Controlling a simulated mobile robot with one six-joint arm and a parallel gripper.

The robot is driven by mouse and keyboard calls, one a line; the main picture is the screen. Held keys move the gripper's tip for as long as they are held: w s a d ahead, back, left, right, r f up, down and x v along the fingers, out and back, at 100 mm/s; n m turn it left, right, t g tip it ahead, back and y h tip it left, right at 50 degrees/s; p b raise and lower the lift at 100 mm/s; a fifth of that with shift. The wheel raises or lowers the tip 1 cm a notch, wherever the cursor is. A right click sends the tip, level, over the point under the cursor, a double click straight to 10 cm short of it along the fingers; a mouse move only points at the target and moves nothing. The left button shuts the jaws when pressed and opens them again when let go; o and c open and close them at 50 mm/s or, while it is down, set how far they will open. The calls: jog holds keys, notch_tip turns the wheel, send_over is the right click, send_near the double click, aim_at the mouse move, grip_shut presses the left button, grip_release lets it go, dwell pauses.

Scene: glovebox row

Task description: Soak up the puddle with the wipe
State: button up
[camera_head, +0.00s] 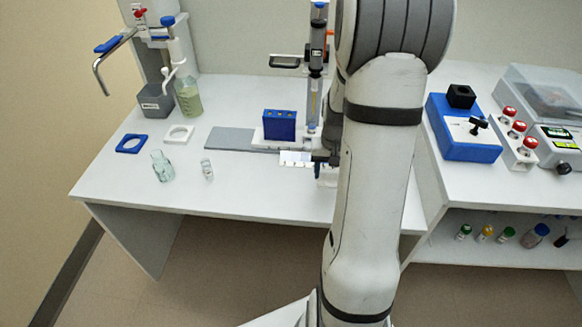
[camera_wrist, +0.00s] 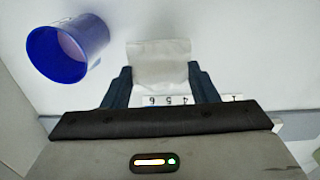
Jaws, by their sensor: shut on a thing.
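My gripper (camera_wrist: 160,85) is shut on a white wipe (camera_wrist: 158,62), which sits between its two dark fingers in the wrist view. In the head view my gripper (camera_head: 322,160) is a dark shape beside my arm, over the white bench, and mostly hidden by the arm. The wipe cannot be made out there. I cannot make out a puddle in either view.
A blue cup (camera_wrist: 68,50) is left of the wipe in the wrist view. A numbered strip (camera_wrist: 175,100) lies behind the fingers.

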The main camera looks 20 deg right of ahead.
jog(key=shift+r+p, duration=0.75)
jog(key=shift+r, duration=0.65)
